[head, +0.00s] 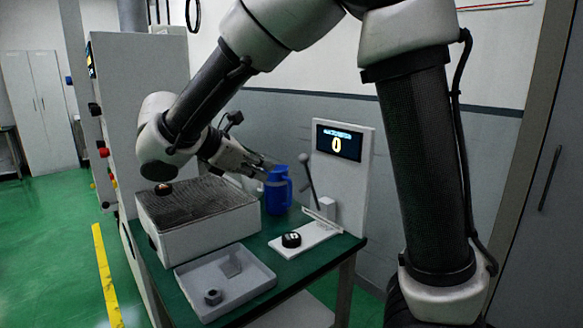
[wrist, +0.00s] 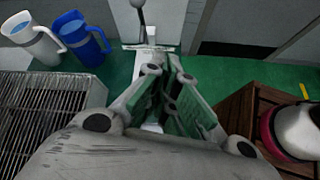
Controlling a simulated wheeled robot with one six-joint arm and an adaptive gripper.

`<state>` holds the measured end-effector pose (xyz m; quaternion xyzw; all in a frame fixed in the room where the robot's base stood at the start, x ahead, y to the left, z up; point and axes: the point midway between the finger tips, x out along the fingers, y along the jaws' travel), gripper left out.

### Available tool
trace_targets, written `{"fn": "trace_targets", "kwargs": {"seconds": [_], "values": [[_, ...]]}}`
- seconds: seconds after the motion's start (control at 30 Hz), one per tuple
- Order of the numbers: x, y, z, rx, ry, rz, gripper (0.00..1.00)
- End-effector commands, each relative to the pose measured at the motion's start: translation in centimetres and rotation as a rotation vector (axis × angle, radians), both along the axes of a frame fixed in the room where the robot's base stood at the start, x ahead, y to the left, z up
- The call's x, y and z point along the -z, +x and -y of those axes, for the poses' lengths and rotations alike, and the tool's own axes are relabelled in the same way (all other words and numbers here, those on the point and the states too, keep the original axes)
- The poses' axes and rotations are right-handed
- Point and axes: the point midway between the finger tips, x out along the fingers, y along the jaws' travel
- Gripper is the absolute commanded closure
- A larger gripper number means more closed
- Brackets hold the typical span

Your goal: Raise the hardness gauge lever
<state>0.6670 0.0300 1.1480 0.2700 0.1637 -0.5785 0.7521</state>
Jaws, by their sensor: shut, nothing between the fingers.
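The hardness gauge (head: 345,185) is a white upright panel with a lit display, standing on the green table. Its lever (head: 309,182) is a thin dark rod with a round knob at its upper end, leaning left of upright in the head view. In the wrist view the lever (wrist: 142,17) shows at the top edge, beyond the fingers, its top partly cut off. My gripper (head: 274,164) is shut and empty, left of the lever in the head view and above the blue jug. In the wrist view my gripper (wrist: 164,72) points toward the gauge, apart from the lever.
A blue jug (head: 277,192) and a white jug (wrist: 28,38) stand left of the gauge. A grille-topped box (head: 205,228) and a grey tray (head: 245,290) with a nut (head: 213,297) are nearby. A black puck (head: 291,239) sits on the gauge's base.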

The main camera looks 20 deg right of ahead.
Motion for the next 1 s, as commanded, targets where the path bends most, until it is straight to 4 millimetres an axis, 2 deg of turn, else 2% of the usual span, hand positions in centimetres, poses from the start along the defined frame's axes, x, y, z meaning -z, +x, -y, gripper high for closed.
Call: {"fn": "trace_targets", "kwargs": {"seconds": [0.13, 0.37, 0.83, 1.0], "values": [[-1.0, 1.9, -0.5, -0.22, -0.126, -0.14, 1.0], [-0.4, 2.3, 0.1, -0.278, -0.156, -0.227, 1.0], [4.4, 5.7, 7.4, -0.273, -0.153, -0.226, 1.0], [3.6, 6.9, 9.5, -0.274, -0.151, -0.222, 1.0]]}}
